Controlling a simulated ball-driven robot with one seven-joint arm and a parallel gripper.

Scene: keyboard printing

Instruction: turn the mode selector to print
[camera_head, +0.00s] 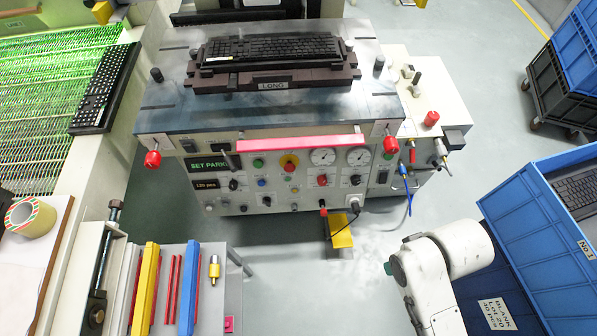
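The machine's control panel (300,200) faces me below the steel table, with dials, lights, buttons and several black knobs. A black rotary knob (233,184) sits beside the "120 pcs" display (205,184), and another black knob (266,200) sits lower in the middle. The labels are too small to read, so I cannot tell which knob is the mode selector or where it points. The green display (208,164) reads "SET PARK", with its end cut off or hidden. My white arm shows at the lower right, apart from the panel. My gripper is not in view.
A keyboard (270,50) sits in a fixture marked "LONG" on the machine table. A red bar (288,144) runs above the panel. Blue crates (540,230) stand at the right. A bench with colored bars (187,290) is at the lower left.

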